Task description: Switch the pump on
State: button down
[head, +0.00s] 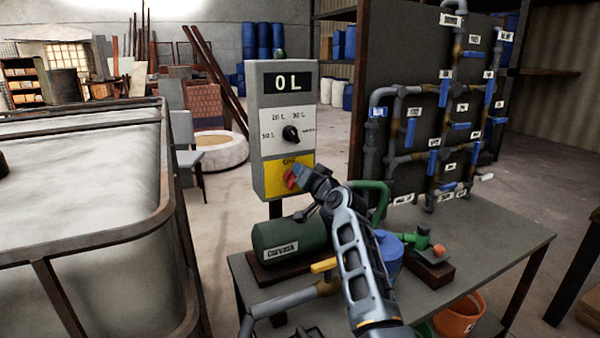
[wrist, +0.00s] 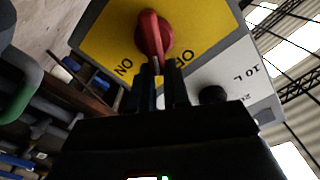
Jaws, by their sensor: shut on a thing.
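The red rotary switch (head: 290,178) sits on the yellow plate (head: 268,180) low on the grey control box (head: 256,115). It also shows in the wrist view (wrist: 151,34), its handle pointing at my fingers, between the ON and OFF marks. My gripper (head: 303,174) is at the switch, and its fingers (wrist: 160,78) are shut on the handle's end. In the head view the gripper covers part of the plate. The box display reads 0 L, and a black dial (head: 291,134) sits above the plate. A green pump motor (head: 287,246) lies on the bench below.
The grey bench (head: 470,246) carries pipes, a yellow lever (head: 323,266) and a green valve (head: 421,236). A large caged vat (head: 85,195) stands at left. A pipe board with blue-handled valves (head: 437,110) stands at right. An orange bucket (head: 460,315) is below.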

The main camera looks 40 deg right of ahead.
notch_tip(320, 180, down, 4)
jog(key=m, duration=0.3)
jog(key=m+p, duration=0.1)
jog(key=m, duration=0.7)
jog(key=shift+d+r, duration=0.15)
jog(key=shift+r, duration=0.1)
jog(key=shift+p, duration=0.3)
jog(key=c, duration=1.1)
grip_release()
jog(key=shift+r, duration=0.1)
jog(key=shift+c, duration=0.2)
jog(key=shift+o, duration=0.2)
jog(key=shift+s+d+r+m, duration=0.1)
jog(key=shift+d+r+m, duration=0.2)
jog(key=shift+d+r, duration=0.15)
jog(key=shift+f, duration=0.1)
jog(key=shift+s+a+f, duration=0.1)
